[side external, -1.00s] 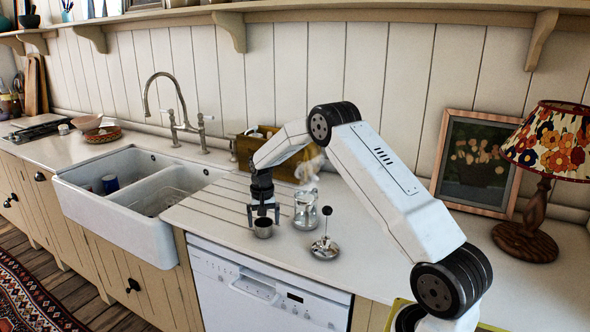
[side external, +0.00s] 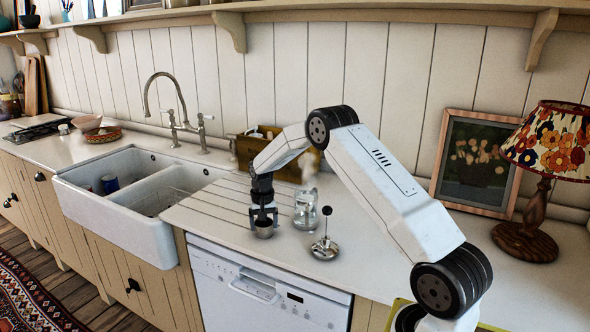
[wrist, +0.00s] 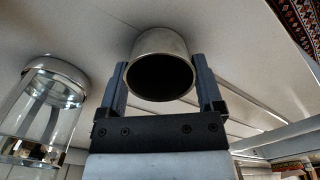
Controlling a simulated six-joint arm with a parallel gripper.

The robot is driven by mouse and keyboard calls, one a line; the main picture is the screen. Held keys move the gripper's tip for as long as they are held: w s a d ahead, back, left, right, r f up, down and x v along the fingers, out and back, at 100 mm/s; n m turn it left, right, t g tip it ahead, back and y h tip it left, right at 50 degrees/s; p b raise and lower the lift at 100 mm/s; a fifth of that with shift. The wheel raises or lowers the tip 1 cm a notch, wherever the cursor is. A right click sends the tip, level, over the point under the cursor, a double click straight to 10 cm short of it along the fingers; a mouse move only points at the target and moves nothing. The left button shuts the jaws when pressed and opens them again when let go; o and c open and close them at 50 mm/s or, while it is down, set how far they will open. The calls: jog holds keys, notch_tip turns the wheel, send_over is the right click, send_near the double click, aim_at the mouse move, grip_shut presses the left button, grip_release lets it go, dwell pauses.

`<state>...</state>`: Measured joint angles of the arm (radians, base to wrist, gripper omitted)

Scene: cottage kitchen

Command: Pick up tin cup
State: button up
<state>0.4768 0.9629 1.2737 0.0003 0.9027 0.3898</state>
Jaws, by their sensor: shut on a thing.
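The tin cup (side external: 264,230) is small, grey and metallic, and is at the front of the white counter in the side view. My gripper (side external: 263,221) points down over it, with one finger on each side. In the wrist view the tin cup (wrist: 160,66) shows its dark open mouth between the two fingers of my gripper (wrist: 162,84). The fingers are shut on its sides. I cannot tell whether the cup's base touches the counter.
A glass jar (side external: 306,209) stands close to the right of the cup, and also shows in the wrist view (wrist: 42,105). A metal plunger lid (side external: 325,248) lies right of it. The sink (side external: 140,195) is to the left. A lamp (side external: 540,170) and framed picture (side external: 476,165) stand far right.

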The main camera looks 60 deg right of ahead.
jog(key=shift+r, duration=0.1)
jog(key=shift+r, duration=0.4)
notch_tip(320, 180, up, 3)
jog(key=shift+s+f, duration=0.15)
jog(key=shift+f, duration=0.05)
jog(key=s+a+r, duration=0.2)
jog(key=s+r, duration=0.2)
jog(key=s, duration=0.2)
jog(key=s+a+r, duration=0.3)
jog(key=s+r, duration=0.2)
jog(key=s, duration=0.1)
jog(key=shift+s+a+r, duration=0.2)
jog(key=shift+s+a, duration=0.05)
jog(key=shift+s, duration=0.05)
